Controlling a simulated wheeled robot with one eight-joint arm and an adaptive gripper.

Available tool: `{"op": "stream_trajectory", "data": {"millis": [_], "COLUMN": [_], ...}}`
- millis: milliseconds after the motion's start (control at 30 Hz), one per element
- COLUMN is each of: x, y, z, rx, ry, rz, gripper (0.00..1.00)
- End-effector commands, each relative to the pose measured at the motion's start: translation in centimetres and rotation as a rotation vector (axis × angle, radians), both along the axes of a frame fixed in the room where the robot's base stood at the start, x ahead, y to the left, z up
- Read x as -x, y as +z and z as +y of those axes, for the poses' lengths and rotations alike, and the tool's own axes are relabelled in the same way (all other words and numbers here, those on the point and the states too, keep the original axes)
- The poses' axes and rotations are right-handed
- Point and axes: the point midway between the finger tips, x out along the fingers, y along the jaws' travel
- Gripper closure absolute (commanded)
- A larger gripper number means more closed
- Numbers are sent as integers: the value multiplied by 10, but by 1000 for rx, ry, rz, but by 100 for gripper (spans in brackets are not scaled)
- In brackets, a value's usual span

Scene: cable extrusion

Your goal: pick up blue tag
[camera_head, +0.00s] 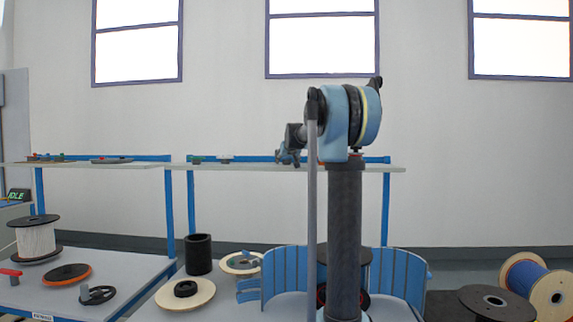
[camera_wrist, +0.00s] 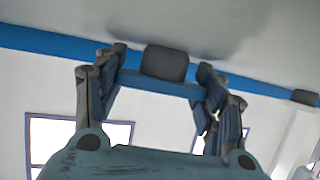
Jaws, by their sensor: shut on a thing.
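My gripper (camera_head: 287,157) is at the front of the right-hand upper shelf in the head view, small and partly overlapped by my own arm. In the wrist view its two fingers (camera_wrist: 161,84) stand apart with a flat blue bar (camera_wrist: 160,84) spanning between them, apparently the blue tag gripped at its ends. A dark grey rounded block (camera_wrist: 165,62) shows just above the bar in the picture; I cannot tell whether it belongs to the tag. The tag cannot be made out separately in the head view.
The right-hand shelf (camera_head: 240,168) carries a few small parts. Below stand a black cylinder (camera_head: 198,254), several reels and a curved blue slatted guard (camera_head: 285,273). A blue cable spool (camera_head: 527,278) lies at the right.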

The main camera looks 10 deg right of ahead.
Motion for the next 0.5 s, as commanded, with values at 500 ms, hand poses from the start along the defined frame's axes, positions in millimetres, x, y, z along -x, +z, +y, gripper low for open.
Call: {"op": "stream_trajectory", "data": {"millis": [500], "x": [0], "y": [54], "z": [0], "rx": [0], "ry": [0], "rz": [0], "gripper": [60]}}
